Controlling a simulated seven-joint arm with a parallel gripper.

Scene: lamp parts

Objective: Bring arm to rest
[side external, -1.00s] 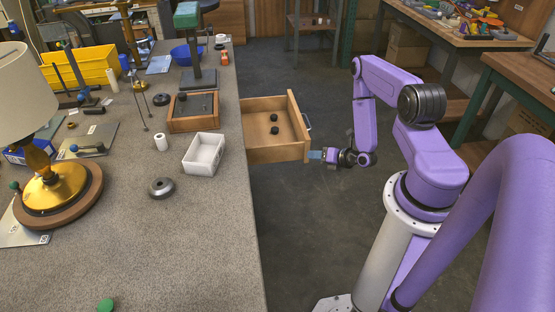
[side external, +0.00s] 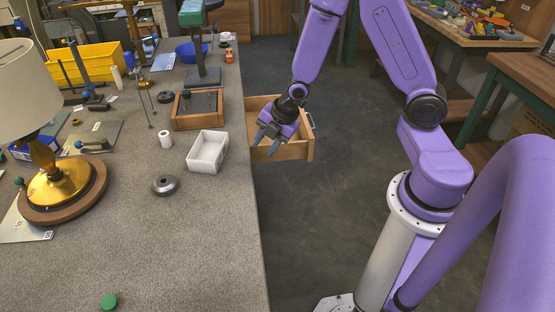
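My gripper (side external: 266,145) hangs in front of the open wooden drawer (side external: 295,150) at the right side of the bench. Its two blue-grey fingers point down and to the left, spread apart, with nothing between them. It covers much of the drawer's inside, and the dark round things seen there earlier are hidden. I cannot tell if it touches the drawer. My arm is raised, with the elbow beyond the top edge of the picture.
The grey bench (side external: 170,255) holds a lamp (side external: 62,185), a white box (side external: 208,152), a wooden tray (side external: 198,123), a white cylinder (side external: 166,140) and a dark ring (side external: 165,185). A yellow bin (side external: 88,66) stands at the back left. The floor (side external: 330,210) beside my base is clear.

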